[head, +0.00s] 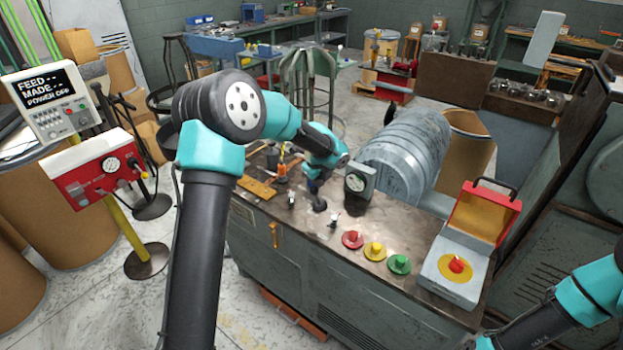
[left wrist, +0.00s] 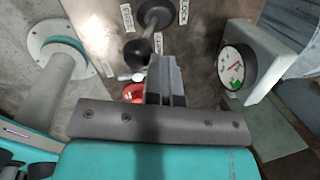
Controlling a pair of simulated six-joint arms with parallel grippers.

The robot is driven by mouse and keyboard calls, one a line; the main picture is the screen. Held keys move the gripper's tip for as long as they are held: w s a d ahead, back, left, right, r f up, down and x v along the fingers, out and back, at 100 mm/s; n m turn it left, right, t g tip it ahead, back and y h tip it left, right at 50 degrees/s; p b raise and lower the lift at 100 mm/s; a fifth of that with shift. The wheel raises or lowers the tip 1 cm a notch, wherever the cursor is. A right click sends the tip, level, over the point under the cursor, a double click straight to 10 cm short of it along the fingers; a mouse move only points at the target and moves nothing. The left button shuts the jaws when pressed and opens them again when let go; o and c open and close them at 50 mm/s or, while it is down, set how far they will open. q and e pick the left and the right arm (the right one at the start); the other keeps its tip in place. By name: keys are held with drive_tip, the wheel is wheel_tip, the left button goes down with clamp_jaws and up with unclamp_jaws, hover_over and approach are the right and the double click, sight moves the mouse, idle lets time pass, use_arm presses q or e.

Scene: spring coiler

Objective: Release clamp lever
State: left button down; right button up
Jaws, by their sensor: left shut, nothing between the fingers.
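A lever with a metal shaft and black knobs (left wrist: 148,35), probably the clamp lever, is ahead of my left gripper in the left wrist view. Small labels surround it, one ending in "LOCK" (left wrist: 183,12). My left gripper (left wrist: 166,85) is shut and empty, its fingertips just short of the lever's near knob in the picture; I cannot tell whether they touch. In the head view the left gripper (head: 316,188) is low over the bench top, and the lever cannot be made out clearly beside it. My right gripper is out of view.
A dial gauge (head: 357,183) stands right of the left gripper. Red (head: 352,240), yellow (head: 375,251) and green (head: 399,264) buttons line the bench's front. A red-lidded box (head: 484,212) is at right. A flanged post (left wrist: 60,75) rises left in the wrist view.

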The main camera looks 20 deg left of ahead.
use_arm(q)
drive_tip(key=shift+s+f, duration=0.1)
drive_tip(key=shift+s, duration=0.15)
idle(0.3)
drive_tip(key=v, duration=1)
drive_tip(key=shift+s, duration=0.2)
